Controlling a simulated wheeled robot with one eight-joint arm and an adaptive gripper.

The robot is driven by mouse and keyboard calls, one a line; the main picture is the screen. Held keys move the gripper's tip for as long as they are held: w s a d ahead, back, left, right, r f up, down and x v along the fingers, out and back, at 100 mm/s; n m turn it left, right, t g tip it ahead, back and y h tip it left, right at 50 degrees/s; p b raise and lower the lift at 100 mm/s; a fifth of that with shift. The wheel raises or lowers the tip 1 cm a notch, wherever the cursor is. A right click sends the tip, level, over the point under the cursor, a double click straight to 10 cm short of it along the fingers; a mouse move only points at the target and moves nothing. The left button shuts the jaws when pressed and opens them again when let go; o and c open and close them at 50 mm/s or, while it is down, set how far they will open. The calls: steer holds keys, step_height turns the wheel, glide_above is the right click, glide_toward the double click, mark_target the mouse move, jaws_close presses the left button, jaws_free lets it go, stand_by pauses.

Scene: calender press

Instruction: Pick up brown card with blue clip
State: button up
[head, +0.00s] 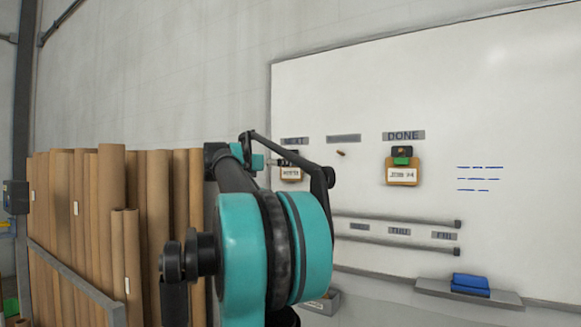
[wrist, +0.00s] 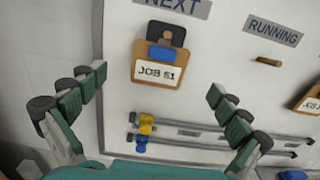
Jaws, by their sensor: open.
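The brown card with the blue clip (wrist: 159,69) hangs on the whiteboard under the NEXT label, and its white label reads JOB 51. The blue clip sits at its top centre, below a dark tab with a hole. In the head view, the card (head: 291,174) is partly hidden behind my arm. My gripper (wrist: 157,84) is open and empty, with one green-and-black finger on each side of the card in the wrist view. The fingers appear apart from the card, with the board behind them. In the head view, my gripper (head: 274,161) is small and partly covered by the arm.
Another brown card with a green clip (head: 402,172) hangs under DONE. A small peg (wrist: 269,61) sticks out below RUNNING. Rails (wrist: 220,133) run below, with a yellow clip (wrist: 146,124) and another blue clip (wrist: 140,140). Tall brown rolls (head: 112,210) stand left.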

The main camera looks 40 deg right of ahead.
steer(key=x, duration=1.1)
steer(key=shift+d+f, duration=0.15)
steer(key=shift+d, duration=0.05)
steer(key=shift+s, duration=0.1)
steer(key=c, duration=0.9)
steer(key=shift+o, duration=0.2)
steer(key=shift+r, duration=0.25)
steer(key=shift+s+a, duration=0.1)
steer(key=shift+a, duration=0.2)
steer(key=v, duration=1.7)
steer(key=shift+s+a, duration=0.15)
steer(key=shift+a, duration=0.05)
